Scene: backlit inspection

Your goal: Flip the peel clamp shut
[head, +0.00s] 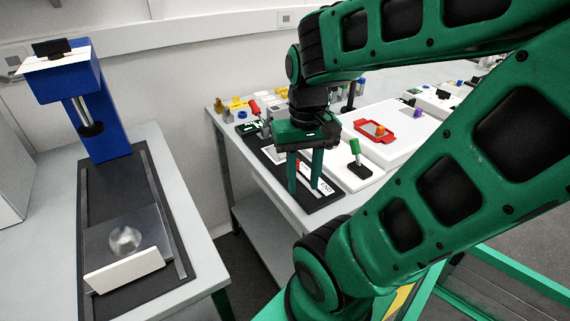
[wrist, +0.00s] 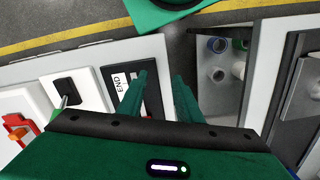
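My gripper (head: 305,187) points down over a black plate (head: 322,202) near the front edge of the middle bench. Its two green fingers are apart with nothing visible between them; the gap also shows in the wrist view (wrist: 160,85). A white card marked END (head: 328,189) lies on the plate. To the right, a green-handled lever (head: 355,147) stands nearly upright on a black base (head: 359,170). A red-handled lever (head: 254,107) is tilted behind my gripper, its base partly hidden. I cannot tell which lever belongs to the peel clamp.
A red frame (head: 375,132) sits on a white block right of the green lever. Small yellow, blue and green items stand at the bench's back. A separate left bench carries a blue column press (head: 100,110) and a metal sled (head: 125,240). A floor gap separates the benches.

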